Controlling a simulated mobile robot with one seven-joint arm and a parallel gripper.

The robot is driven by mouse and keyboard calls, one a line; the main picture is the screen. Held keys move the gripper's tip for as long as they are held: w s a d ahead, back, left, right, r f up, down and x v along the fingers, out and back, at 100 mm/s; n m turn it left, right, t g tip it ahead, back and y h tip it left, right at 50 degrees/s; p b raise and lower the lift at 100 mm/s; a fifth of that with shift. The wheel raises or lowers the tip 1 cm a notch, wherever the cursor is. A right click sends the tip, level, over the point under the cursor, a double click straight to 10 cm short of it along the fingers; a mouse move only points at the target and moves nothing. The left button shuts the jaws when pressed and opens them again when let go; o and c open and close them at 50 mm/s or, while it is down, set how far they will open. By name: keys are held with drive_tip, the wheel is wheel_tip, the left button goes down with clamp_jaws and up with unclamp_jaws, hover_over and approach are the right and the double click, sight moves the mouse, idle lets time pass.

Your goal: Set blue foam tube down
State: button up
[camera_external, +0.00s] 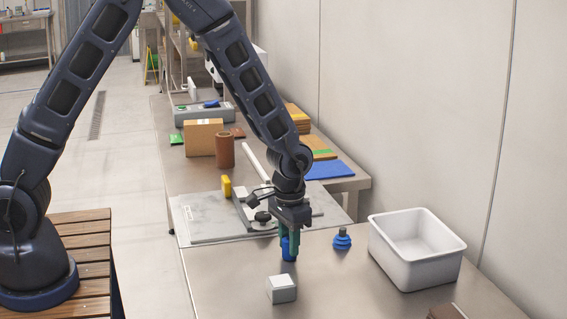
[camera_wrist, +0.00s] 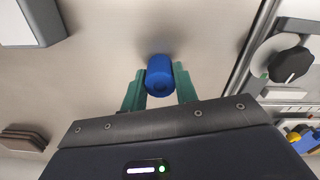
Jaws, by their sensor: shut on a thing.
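The blue foam tube (camera_external: 287,250) is a short, thick blue cylinder. It is held upright or nearly so between the green fingers of my gripper (camera_external: 289,240). Its lower end is at or just above the metal table top; I cannot tell whether it touches.
A grey-white block (camera_external: 282,289) stands just in front of the tube. A blue stepped piece (camera_external: 342,239) and a white bin (camera_external: 418,272) stand to the right. A grey plate with a clamp fixture (camera_external: 205,222) lies behind. A brown stack (camera_wrist: 24,138) shows in the wrist view.

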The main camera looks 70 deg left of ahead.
drive_tip(key=shift+f, duration=0.15)
drive_tip(key=o, duration=0.9)
drive_tip(key=shift+o, duration=0.2)
drive_tip(key=s+r+t, duration=0.1)
drive_tip(key=s+r, duration=0.2)
drive_tip(key=r, duration=0.8)
drive_tip(key=s+r, duration=0.3)
drive_tip(key=r, duration=0.8)
drive_tip(key=s+r+m+t, duration=0.1)
drive_tip(key=s+r, duration=0.3)
drive_tip(key=s, duration=0.5)
drive_tip(key=s+d+r+m+t, duration=0.1)
drive_tip(key=s+r, duration=0.4)
drive_tip(key=s, duration=0.5)
drive_tip(key=s+d+r+m+t, duration=0.1)
drive_tip(key=s+r, duration=0.4)
drive_tip(key=s, duration=0.4)
drive_tip(key=shift+s+t, duration=0.3)
